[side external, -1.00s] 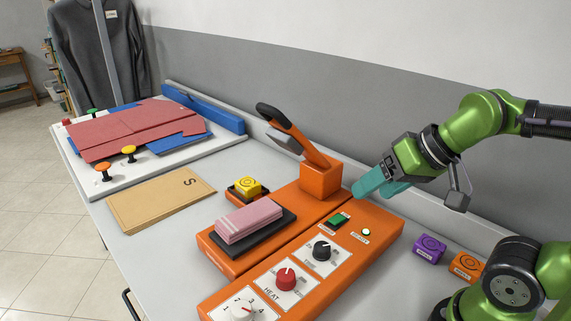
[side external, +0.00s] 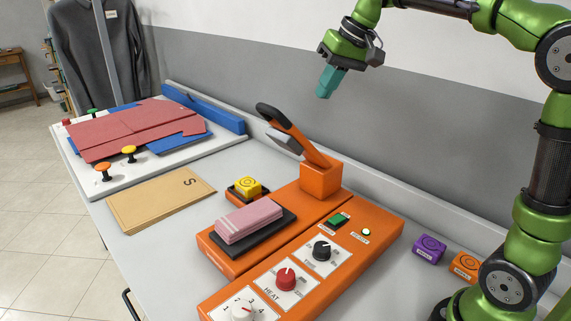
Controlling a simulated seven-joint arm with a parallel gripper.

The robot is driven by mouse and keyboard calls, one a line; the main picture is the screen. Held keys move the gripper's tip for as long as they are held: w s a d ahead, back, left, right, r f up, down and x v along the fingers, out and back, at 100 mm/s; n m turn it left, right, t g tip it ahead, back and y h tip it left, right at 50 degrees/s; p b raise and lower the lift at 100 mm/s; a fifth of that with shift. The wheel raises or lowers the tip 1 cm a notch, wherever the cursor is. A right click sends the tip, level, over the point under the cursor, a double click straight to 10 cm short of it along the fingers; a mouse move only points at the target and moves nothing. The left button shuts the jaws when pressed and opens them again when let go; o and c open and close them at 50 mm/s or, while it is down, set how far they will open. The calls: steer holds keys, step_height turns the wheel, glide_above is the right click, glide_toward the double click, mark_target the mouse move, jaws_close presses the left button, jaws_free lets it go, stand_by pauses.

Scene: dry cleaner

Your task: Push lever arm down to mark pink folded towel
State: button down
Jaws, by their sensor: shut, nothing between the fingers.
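The lever arm (side external: 297,136) is orange with a black grip at its upper end. It is raised and tilted up to the left from an orange block on the orange machine (side external: 354,254). A grey head hangs under the lever. The pink folded towel (side external: 241,222) lies on a dark pad (side external: 284,225) at the machine's left end, below and left of the lever's head and apart from it. My gripper (side external: 325,91) has teal fingers, shut and empty, pointing down. It is in the air above and right of the lever's grip, touching nothing.
Knobs, a green button (side external: 338,219) and a lit lamp (side external: 366,231) are on the machine. A yellow stamp block (side external: 248,185) stands behind the towel. Purple (side external: 429,249) and orange (side external: 465,266) blocks sit at right. A brown envelope (side external: 160,200) and a folding board (side external: 88,176) with a red garment lie left.

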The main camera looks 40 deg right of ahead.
steer(key=w+r+n+y, duration=0.2)
steer(key=w+r+n, duration=0.1)
steer(key=r, duration=0.7)
steer(key=shift+w+n+g, duration=0.15)
steer(key=shift+n+g, duration=0.25)
steer(key=shift+n, duration=0.2)
steer(key=shift+a, duration=0.15)
steer(key=x, duration=0.4)
steer(key=a+x, duration=0.1)
steer(key=x, duration=0.6)
steer(key=shift+a+f, duration=0.15)
steer(key=shift+a, duration=0.4)
steer(key=shift+a+f, duration=0.4)
steer(key=shift+a, duration=0.25)
steer(key=shift+a, duration=0.1)
